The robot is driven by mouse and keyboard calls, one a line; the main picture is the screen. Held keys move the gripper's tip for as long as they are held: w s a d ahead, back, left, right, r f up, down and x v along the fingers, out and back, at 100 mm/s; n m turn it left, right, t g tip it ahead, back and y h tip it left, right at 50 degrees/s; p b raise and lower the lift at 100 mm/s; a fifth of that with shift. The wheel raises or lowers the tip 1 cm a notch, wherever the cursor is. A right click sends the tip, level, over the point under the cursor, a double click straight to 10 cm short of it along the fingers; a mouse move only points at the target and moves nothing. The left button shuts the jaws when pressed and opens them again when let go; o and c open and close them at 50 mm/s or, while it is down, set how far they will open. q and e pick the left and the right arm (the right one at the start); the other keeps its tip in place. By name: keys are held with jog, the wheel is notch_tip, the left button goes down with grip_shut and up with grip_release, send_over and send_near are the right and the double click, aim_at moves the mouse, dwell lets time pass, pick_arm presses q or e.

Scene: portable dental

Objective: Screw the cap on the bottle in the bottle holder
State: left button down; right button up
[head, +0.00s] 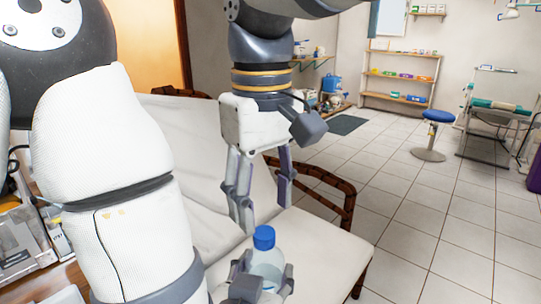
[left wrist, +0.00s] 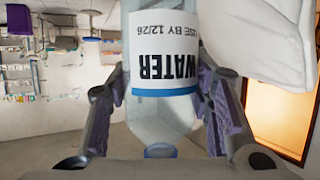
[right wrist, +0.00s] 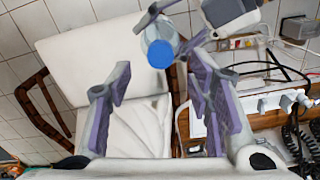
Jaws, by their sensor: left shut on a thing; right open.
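A clear water bottle (head: 267,262) with a blue cap (head: 264,238) on its top stands upright in my left gripper (head: 263,272), which is shut on its body. The left wrist view shows the bottle's white label (left wrist: 166,50) upside down between the fingers, with the blue cap (left wrist: 160,151) at the lower edge. My right gripper (head: 263,208) is open and empty, pointing down just above the cap. In the right wrist view the cap (right wrist: 159,53) lies beyond and between the open fingertips, apart from them. I cannot make out the bottle holder.
A white padded chair (head: 325,243) with brown woven arms lies behind and below the grippers. A wooden table (right wrist: 265,130) carrying a white unit with dark coiled hoses is at the right wrist view's right. Shelves (head: 400,75) and a blue stool (head: 438,117) stand farther back on open tiled floor.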

notch_tip(320, 180, up, 8)
jog(key=shift+f, duration=0.15)
dwell(0.4)
